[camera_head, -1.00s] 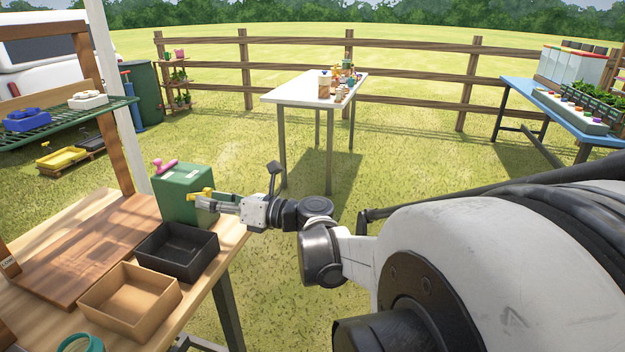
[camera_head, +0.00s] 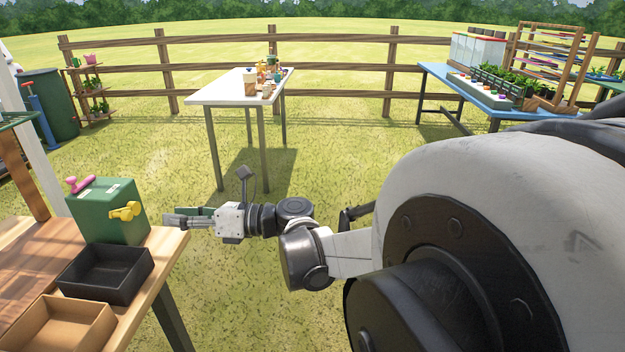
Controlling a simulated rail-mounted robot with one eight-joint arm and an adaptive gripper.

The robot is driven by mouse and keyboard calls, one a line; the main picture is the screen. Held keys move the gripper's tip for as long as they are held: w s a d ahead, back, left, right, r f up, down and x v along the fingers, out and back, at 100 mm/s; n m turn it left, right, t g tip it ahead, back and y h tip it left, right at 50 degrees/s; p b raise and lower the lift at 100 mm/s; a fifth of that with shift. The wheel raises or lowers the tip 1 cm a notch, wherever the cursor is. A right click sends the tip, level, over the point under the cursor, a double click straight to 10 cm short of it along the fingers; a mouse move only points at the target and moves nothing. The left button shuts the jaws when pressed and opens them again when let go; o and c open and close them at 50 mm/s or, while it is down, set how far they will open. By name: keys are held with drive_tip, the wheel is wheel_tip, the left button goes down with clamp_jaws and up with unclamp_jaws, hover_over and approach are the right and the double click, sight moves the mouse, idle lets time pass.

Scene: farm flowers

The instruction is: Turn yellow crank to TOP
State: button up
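The green box (camera_head: 100,208) stands on the wooden table at the left. The yellow crank (camera_head: 125,211) sits on its right-hand face, its arm lying roughly sideways. The small labels on the box are too small to read. My gripper (camera_head: 166,220) is to the right of the yellow crank, apart from it, near the table's right edge. It points left toward the box and holds nothing that I can see. Its fingers are seen side-on, so their opening is unclear.
A black tray (camera_head: 108,287) and a tan tray (camera_head: 60,335) sit on the table (camera_head: 165,250) in front of the box. A white table (camera_head: 222,92) with small items stands farther back. A blue table (camera_head: 455,85) is at the right. Grass lies open between them.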

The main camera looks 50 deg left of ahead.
sight(128, 211)
drive_tip(key=s+h+p, duration=0.1)
drive_tip(key=p, duration=0.1)
drive_tip(key=shift+a+n+t+h+p, duration=0.1)
drive_tip(key=shift+n+t+h+p, duration=0.2)
drive_tip(key=shift+n+h+p, duration=0.1)
drive_tip(key=c, duration=0.5)
drive_tip(key=shift+s+f+t+h+p, duration=0.1)
drive_tip(key=shift+f+t+h+p, duration=0.25)
drive_tip(key=shift+p, duration=0.45)
clamp_jaws()
drive_tip(key=shift+n+t+h, duration=0.35)
drive_tip(key=shift+n+h, duration=0.25)
drive_tip(key=shift+h, duration=0.35)
drive_tip(key=x, duration=0.3)
drive_tip(key=f+x, duration=0.1)
drive_tip(key=x, duration=0.6)
drive_tip(key=shift+s+f, duration=0.15)
drive_tip(key=shift+f, duration=0.3)
drive_tip(key=shift+w+a+r, duration=0.1)
drive_tip(key=shift+w+r, duration=0.05)
drive_tip(key=shift+r, duration=0.55)
drive_tip(key=shift+w+a+r, duration=0.1)
drive_tip(key=shift+w+r, duration=0.05)
drive_tip(key=shift+r, duration=0.5)
drive_tip(key=shift+w+a+r, duration=0.1)
drive_tip(key=shift+w+r, duration=0.05)
drive_tip(key=shift+r, duration=0.55)
